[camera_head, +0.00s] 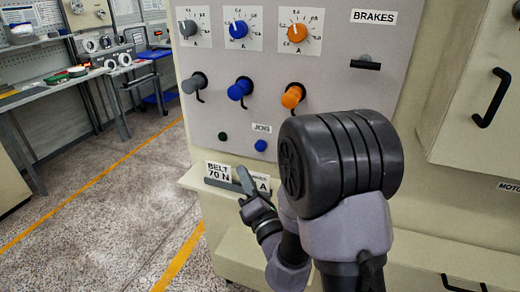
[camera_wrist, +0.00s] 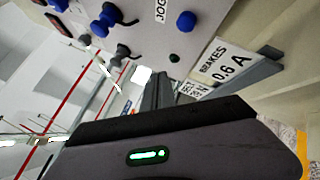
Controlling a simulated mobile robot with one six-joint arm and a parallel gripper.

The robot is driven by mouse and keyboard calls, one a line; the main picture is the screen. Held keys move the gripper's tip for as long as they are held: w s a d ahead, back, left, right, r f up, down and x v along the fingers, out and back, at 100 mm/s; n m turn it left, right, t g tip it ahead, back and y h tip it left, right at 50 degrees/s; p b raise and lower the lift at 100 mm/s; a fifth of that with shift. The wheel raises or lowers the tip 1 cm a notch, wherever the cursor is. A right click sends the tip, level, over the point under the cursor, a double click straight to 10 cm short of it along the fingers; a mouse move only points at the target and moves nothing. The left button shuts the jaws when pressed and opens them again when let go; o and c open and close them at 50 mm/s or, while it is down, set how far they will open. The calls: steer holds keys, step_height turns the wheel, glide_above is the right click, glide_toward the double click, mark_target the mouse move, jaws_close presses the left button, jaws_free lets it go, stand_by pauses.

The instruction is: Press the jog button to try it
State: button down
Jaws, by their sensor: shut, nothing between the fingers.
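The blue jog button (camera_head: 261,145) sits low on the grey control panel (camera_head: 350,85), just below the JOG label (camera_head: 262,128). It also shows in the wrist view (camera_wrist: 186,21), beside its label. My gripper (camera_head: 246,180) is shut and empty, below the button and in front of the ledge with the cards. In the wrist view its dark fingers (camera_wrist: 158,88) point toward the panel, apart from the button. A small dark green button (camera_head: 222,136) is left of the jog button.
Grey, blue and orange knobs (camera_head: 292,97) stick out above, with dials over them. A BRAKES holder (camera_head: 366,65) is at upper right. A BELT 70 N card (camera_head: 217,171) and a BRAKES 0.6 A card (camera_wrist: 225,63) stand on the ledge. Open floor (camera_head: 120,215) lies left.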

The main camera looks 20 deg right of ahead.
steer(key=p, duration=0.2)
glide_toward(255, 145)
steer(key=w+a, duration=0.1)
steer(key=w+r, duration=0.1)
steer(key=w+a, duration=0.1)
steer(key=shift+w+a+r, duration=0.25)
steer(key=shift+a, duration=0.1)
steer(key=shift+w+d+f, duration=0.1)
steer(key=shift+w+d, duration=0.3)
steer(key=shift+w, duration=0.2)
stand_by(1.3)
steer(key=shift+w+d+p, duration=0.25)
steer(key=shift+w+p, duration=0.1)
steer(key=shift+p, duration=0.1)
steer(key=shift+w+d, duration=0.3)
steer(key=shift+w, duration=0.05)
stand_by(0.5)
steer(key=shift+a, duration=0.1)
steer(key=shift+s+a, duration=0.45)
steer(key=shift+s, duration=0.25)
